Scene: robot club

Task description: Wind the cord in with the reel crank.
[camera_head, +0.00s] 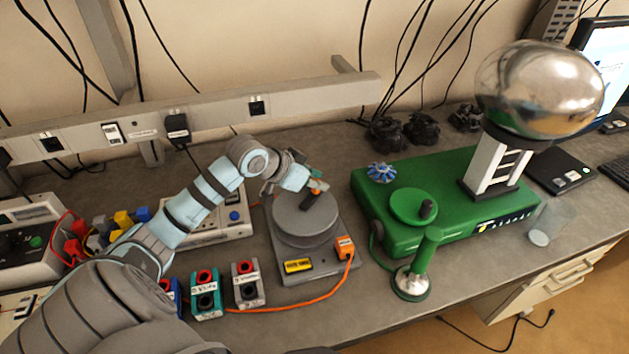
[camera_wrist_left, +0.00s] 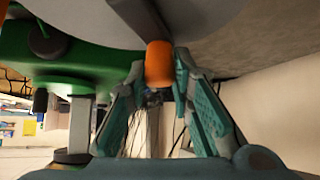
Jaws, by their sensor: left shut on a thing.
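The reel (camera_head: 298,219) is a grey round drum on a square grey base in the middle of the bench. A dark crank arm on its top ends in an orange knob (camera_head: 316,190), at the drum's far right side. My left gripper (camera_head: 318,186) reaches over from the left and is shut on this knob. In the left wrist view the orange knob (camera_wrist_left: 159,62) sits between the teal fingertips. The orange cord (camera_head: 302,306) leaves an orange block (camera_head: 345,246) at the base's front right corner and runs left along the bench front. My right gripper is out of view.
A green machine (camera_head: 440,197) with a shiny metal dome (camera_head: 540,92) stands right of the reel. A green-handled stand (camera_head: 412,282) is at its front. Small labelled terminal blocks (camera_head: 247,284) sit left of the reel. A clear cup (camera_head: 545,226) stands at the right.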

